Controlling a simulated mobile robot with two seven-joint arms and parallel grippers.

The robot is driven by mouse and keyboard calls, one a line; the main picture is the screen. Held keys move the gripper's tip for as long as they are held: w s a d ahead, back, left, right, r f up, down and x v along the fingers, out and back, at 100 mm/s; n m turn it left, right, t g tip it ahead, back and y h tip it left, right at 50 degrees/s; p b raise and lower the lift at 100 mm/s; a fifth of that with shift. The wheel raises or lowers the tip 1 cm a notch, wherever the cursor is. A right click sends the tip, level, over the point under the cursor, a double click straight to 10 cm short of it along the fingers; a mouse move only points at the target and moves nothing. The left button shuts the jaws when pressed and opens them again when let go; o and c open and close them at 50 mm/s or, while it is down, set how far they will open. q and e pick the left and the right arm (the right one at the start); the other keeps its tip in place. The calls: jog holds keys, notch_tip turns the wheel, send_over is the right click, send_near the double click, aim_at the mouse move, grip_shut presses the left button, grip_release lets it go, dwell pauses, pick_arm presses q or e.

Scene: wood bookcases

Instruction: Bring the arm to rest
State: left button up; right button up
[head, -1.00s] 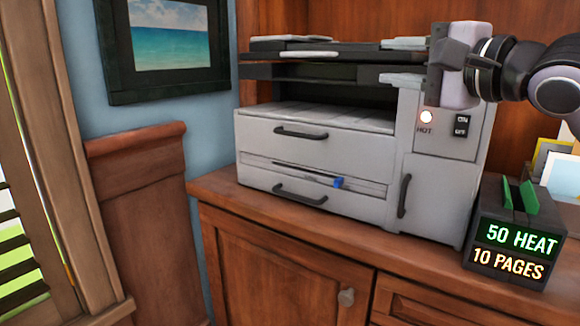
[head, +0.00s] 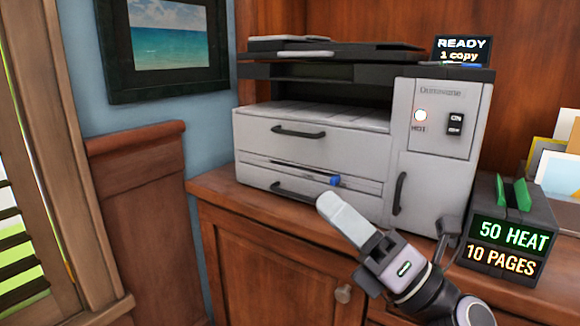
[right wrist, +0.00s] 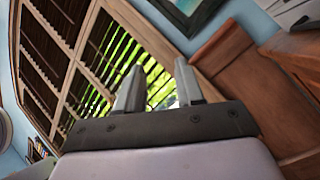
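My right gripper (head: 340,214) hangs in front of the cabinet, below and in front of the printer's lower drawer, with its fingers pointing up and left. In the right wrist view its two fingers (right wrist: 158,84) stand apart with nothing between them, so it is open and empty. The gripper looks clear of the printer, though the exact gap is hard to tell. My left gripper is not in view.
A grey printer (head: 300,145) stands on the wooden cabinet top, with a "READY 1 copy" display (head: 463,50). A dark box (head: 510,238) reading "50 HEAT, 10 PAGES" is to its right. A shuttered window (right wrist: 95,60) shows in the wrist view.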

jog(key=s+d+f+m+t+h, duration=0.1)
jog(key=s+d+f+m+h, duration=0.15)
jog(key=f+m+h, duration=0.8)
jog(key=s+d+f+m+t+h, duration=0.15)
jog(key=d+f+m+h, duration=0.25)
jog(key=f+m, duration=1.2)
jog(key=s+f+m+g, duration=0.4)
jog(key=s+f+m, duration=0.2)
jog(key=s+m, duration=0.15)
pick_arm(q)
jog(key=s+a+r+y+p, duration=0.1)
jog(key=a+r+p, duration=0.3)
jog(key=p, duration=1)
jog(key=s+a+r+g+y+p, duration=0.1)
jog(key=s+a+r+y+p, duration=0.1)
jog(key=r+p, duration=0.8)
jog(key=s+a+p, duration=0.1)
jog(key=p, duration=0.3)
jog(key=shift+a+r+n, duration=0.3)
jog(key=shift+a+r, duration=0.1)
pick_arm(e)
jog(key=s+d+r+m+g+h, duration=0.1)
jog(key=s+d+r, duration=0.1)
jog(key=d+r, duration=0.2)
jog(key=s+d+r+m+g+h, duration=0.1)
jog(key=s+d+r+h, duration=0.1)
jog(key=r, duration=0.8)
jog(key=shift+s+d+r, duration=0.15)
jog(key=shift+s+d, duration=0.2)
jog(key=shift+d, duration=0.5)
